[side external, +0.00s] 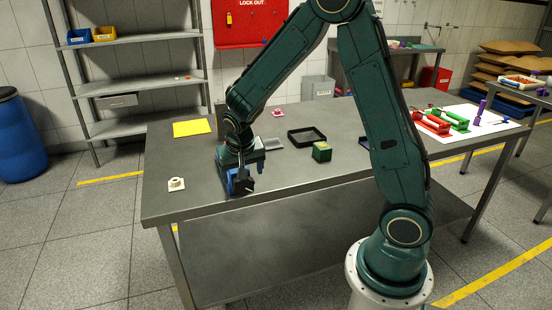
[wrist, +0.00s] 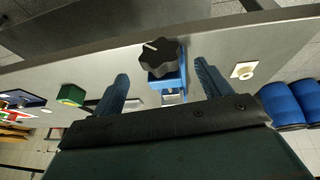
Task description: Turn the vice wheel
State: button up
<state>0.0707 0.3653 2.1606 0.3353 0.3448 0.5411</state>
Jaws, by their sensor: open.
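The vice wheel (wrist: 157,55) is a black lobed knob with a white mark, on the end of a small blue vice (wrist: 172,84). In the wrist view it shows between and slightly beyond the fingertips of my gripper (wrist: 162,70). The blue fingers are open, one on each side of the vice, with a visible gap to the wheel. In the side view my gripper (side external: 236,176) points down at the table's front edge. The dark wheel (side external: 244,186) shows there, but fingers and vice overlap and contact is hard to tell.
On the steel table (side external: 190,200) are a cream round part on a square base (side external: 176,184), a yellow sheet (side external: 191,128), a green box (side external: 322,151) and a black tray frame (side external: 307,135). Red and green holders (side external: 432,122) stand at the right.

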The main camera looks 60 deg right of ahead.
aim_at(244, 194)
jog(key=shift+x, duration=3.5)
jog(key=c, duration=1)
